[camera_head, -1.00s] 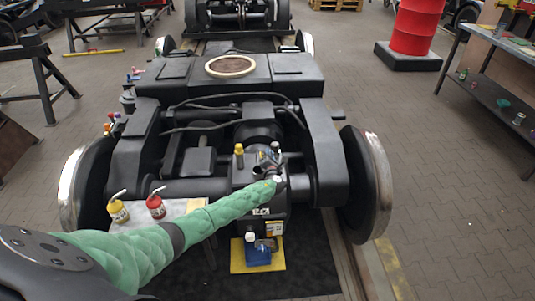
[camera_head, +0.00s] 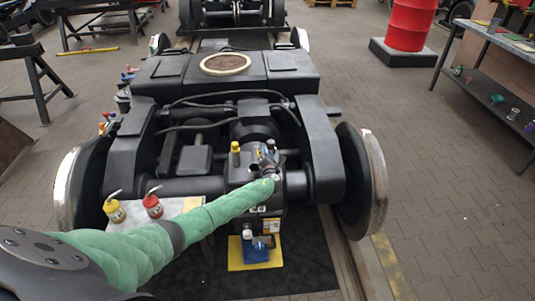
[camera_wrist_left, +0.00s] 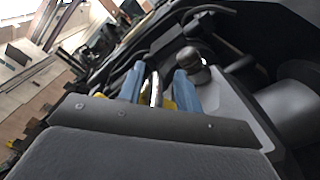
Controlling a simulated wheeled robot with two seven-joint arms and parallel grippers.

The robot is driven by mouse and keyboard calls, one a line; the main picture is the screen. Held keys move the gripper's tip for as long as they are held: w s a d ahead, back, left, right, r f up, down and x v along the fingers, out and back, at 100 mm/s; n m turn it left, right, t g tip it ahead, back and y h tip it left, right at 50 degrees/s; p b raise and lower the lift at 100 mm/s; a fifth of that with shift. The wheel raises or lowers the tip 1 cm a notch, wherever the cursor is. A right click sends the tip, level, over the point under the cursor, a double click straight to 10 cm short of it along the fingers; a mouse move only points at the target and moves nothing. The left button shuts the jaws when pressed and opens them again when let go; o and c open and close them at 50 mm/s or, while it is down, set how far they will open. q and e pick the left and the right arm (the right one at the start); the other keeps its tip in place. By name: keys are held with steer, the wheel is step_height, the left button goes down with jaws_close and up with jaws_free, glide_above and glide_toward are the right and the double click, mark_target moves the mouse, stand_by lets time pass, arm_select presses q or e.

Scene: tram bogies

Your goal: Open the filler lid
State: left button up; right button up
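The black gearbox housing (camera_head: 262,196) sits at the front middle of the bogie. My left arm, in a green sleeve, reaches it from the left. My left gripper (camera_head: 268,164) is at the top of the housing, small and partly hidden by my wrist. In the left wrist view its two blue fingers (camera_wrist_left: 157,88) stand apart, with a thin silvery piece (camera_wrist_left: 155,90) between them; I cannot tell whether they touch it. A grey round knob (camera_wrist_left: 190,58) is just beyond the right finger. I cannot make out the filler lid for certain. My right gripper is not in view.
A yellow-capped plug (camera_head: 235,148) stands left of the gripper. A red oil can (camera_head: 152,206) and a yellow one (camera_head: 115,211) stand on a light tray. A blue container (camera_head: 255,249) sits on a yellow mat below. Wheels (camera_head: 362,180) flank the bogie.

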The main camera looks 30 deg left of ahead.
arm_select(q)
steer(key=shift+r, duration=0.1)
